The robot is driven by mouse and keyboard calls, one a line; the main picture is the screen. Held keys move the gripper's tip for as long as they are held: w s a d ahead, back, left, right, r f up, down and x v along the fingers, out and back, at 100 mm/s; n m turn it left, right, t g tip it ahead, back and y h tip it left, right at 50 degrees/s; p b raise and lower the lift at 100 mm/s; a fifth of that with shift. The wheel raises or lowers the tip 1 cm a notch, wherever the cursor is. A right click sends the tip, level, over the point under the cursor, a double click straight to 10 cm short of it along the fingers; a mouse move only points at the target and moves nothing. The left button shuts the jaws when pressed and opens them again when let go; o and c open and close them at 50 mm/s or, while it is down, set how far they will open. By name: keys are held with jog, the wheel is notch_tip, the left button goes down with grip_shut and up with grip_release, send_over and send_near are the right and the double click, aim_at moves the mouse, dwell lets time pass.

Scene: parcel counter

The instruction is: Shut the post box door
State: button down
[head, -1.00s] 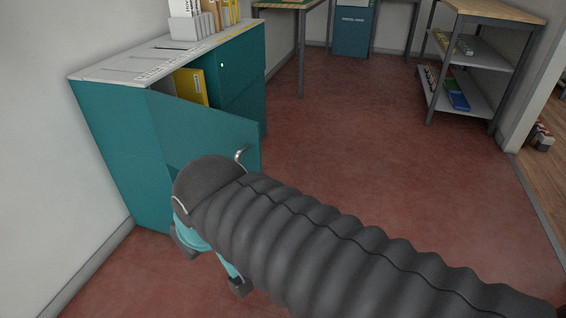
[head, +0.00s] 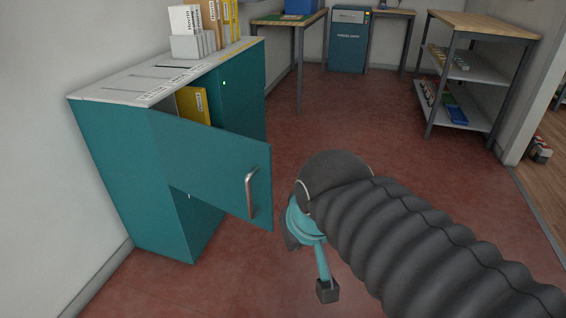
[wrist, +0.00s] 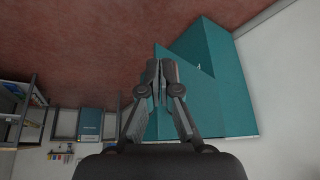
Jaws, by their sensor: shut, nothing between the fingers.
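The post box (head: 150,190) is a teal cabinet with a pale slotted top against the left wall. Its door (head: 205,165) stands open, swung out towards the right, with a silver handle (head: 251,194) near its free edge. A yellow parcel (head: 195,106) shows inside behind the door's upper edge. My gripper is to the right of the door in the head view, its fingers mostly hidden by my arm. In the wrist view, my gripper (wrist: 158,82) is shut and empty, its fingers in front of the teal door (wrist: 190,85); I cannot tell whether they touch it.
White and brown boxes (head: 190,32) stand on the post box top. A green-topped table (head: 285,20), a teal parcel unit (head: 348,42) and a shelf rack (head: 470,70) stand farther back. The red floor (head: 350,115) between is clear.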

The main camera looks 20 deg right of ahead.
jog(key=w+a+r+m+g+h+b, duration=0.1)
jog(key=w+a+r+m+g, duration=0.1)
jog(key=w+r+m, duration=0.6)
jog(key=m+h+b, duration=0.1)
jog(key=h, duration=0.1)
send_near(255, 169)
jog(key=s+a+r, duration=0.2)
jog(key=s+a, duration=0.1)
jog(key=s, duration=0.1)
jog(key=shift+g, duration=0.3)
jog(key=x, duration=0.9)
jog(key=shift+s+d+b, duration=0.1)
jog(key=shift+d+b, duration=0.1)
jog(key=shift+b, duration=0.1)
jog(key=shift+w+d+f, duration=0.15)
jog(key=shift+w+d, duration=0.35)
jog(key=shift+d, duration=0.1)
jog(key=shift+w+d+f, duration=0.15)
jog(key=shift+w+d, duration=0.35)
jog(key=shift+d, duration=0.05)
jog(key=shift+w+d, duration=0.45)
jog(key=shift+d, duration=0.05)
